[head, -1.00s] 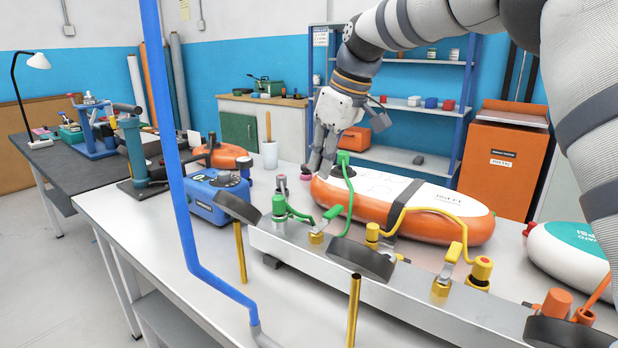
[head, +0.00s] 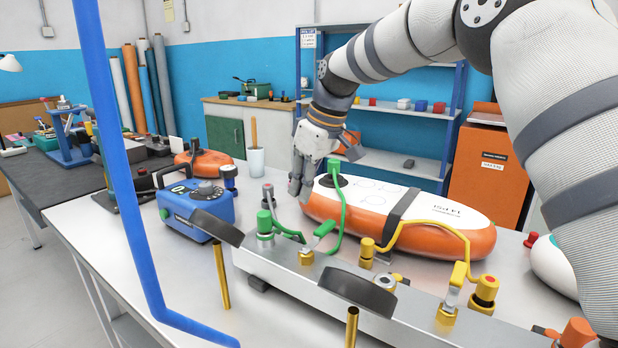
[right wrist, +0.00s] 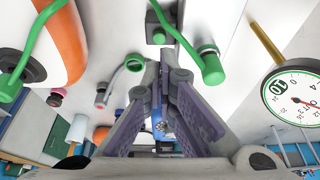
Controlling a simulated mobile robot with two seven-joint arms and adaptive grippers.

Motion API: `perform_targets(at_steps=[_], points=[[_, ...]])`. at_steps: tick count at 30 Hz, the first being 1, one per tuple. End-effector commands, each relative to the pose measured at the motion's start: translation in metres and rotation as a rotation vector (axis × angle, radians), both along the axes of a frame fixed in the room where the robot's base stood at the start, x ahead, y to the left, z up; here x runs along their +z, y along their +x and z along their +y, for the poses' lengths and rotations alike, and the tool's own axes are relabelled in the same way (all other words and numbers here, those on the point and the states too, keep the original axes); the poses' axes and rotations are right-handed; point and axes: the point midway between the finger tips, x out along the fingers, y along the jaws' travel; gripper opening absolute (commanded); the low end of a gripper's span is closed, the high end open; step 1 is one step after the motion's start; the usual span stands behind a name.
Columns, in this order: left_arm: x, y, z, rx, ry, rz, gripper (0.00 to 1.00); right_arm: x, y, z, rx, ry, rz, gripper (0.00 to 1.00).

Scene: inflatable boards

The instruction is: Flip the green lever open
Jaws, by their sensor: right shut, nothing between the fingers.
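The green lever (head: 326,228) sits on a brass valve (head: 306,256) on the long silver manifold (head: 290,275), its handle slanting up to the right. A green hose (head: 343,215) runs from the manifold to the orange-and-white inflatable board (head: 385,206). My right gripper (head: 300,190) is shut and empty, pointing down beside the board's left end, behind and above the lever and apart from it. In the right wrist view its fingers (right wrist: 167,105) are close together, with a green fitting (right wrist: 208,65) beyond them; I cannot tell the lever clearly there. My left gripper is not in view.
A blue pump (head: 200,205) stands left of the manifold. A blue pole (head: 112,150) crosses the left foreground. A yellow hose (head: 430,232) and yellow lever (head: 458,275) are to the right. A gauge (right wrist: 293,98) shows in the wrist view. A white cup (head: 256,160) stands behind.

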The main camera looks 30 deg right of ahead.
Motion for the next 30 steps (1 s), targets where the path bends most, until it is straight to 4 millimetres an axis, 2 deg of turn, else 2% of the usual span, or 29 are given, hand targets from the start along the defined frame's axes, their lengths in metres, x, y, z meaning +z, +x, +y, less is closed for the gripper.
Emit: perform_targets(at_steps=[1, 6, 9, 15, 26, 30], points=[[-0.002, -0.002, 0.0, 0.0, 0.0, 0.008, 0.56, -0.014, 0.003, 0.002, 0.001, 0.0, 0.008, 0.0], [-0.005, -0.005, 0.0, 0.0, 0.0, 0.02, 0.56, -0.049, 0.014, 0.006, 0.002, -0.001, 0.006, 0.0], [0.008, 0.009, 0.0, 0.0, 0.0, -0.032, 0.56, -0.035, -0.004, -0.001, -0.001, 0.002, -0.011, 0.0], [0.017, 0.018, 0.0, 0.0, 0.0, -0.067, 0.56, -0.037, -0.021, -0.009, 0.001, -0.001, -0.01, 0.0], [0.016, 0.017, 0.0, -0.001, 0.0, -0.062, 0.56, -0.044, -0.023, -0.009, 0.0, 0.0, 0.0, 0.0], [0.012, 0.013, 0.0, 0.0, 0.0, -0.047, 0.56, -0.046, -0.016, -0.005, -0.003, -0.002, 0.002, 0.0]])
